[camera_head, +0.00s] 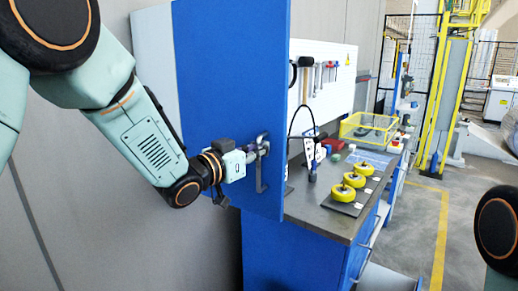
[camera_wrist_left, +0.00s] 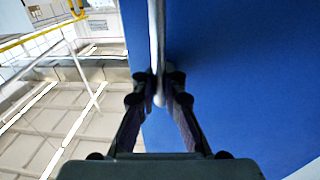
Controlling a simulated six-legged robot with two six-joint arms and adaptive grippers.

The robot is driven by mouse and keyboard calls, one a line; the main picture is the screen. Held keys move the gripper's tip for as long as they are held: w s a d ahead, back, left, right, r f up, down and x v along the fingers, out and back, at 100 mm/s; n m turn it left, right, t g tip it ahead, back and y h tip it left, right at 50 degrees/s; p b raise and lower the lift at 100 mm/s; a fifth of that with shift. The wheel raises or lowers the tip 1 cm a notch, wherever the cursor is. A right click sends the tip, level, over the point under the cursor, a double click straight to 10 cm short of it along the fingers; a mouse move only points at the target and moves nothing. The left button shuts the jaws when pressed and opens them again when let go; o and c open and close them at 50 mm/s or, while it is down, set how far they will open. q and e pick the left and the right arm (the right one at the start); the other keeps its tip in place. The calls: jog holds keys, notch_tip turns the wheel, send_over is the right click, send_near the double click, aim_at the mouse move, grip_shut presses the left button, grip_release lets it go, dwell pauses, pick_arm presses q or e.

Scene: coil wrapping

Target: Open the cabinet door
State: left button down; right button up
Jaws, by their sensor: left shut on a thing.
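The blue cabinet door (camera_head: 225,75) stands upright left of the workbench in the head view. I cannot tell how far it is open. Its grey handle (camera_head: 261,178) is an upright bar near the door's right edge. My left gripper (camera_head: 262,150) is shut on the handle, in front of the door face. In the left wrist view the two fingers of the left gripper (camera_wrist_left: 158,88) close on the pale handle bar (camera_wrist_left: 157,35), with the blue door (camera_wrist_left: 235,70) to the right. The fingers partly hide the handle. My right gripper is not in view.
Right of the door is a workbench (camera_head: 300,209) with several yellow wheels (camera_head: 342,192) and a yellow-framed clear box (camera_head: 368,128). A white tool board (camera_head: 335,60) stands behind it. A grey wall (camera_head: 90,230) lies left; open floor (camera_head: 408,225) lies right.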

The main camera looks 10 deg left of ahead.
pick_arm(q)
jog(key=shift+w+d+f, duration=0.1)
jog(key=shift+w+f, duration=0.05)
jog(key=c, duration=1.7)
grip_release()
jog(key=v, duration=1.2)
jog(key=shift+s, duration=0.2)
jog(key=shift+w, duration=0.15)
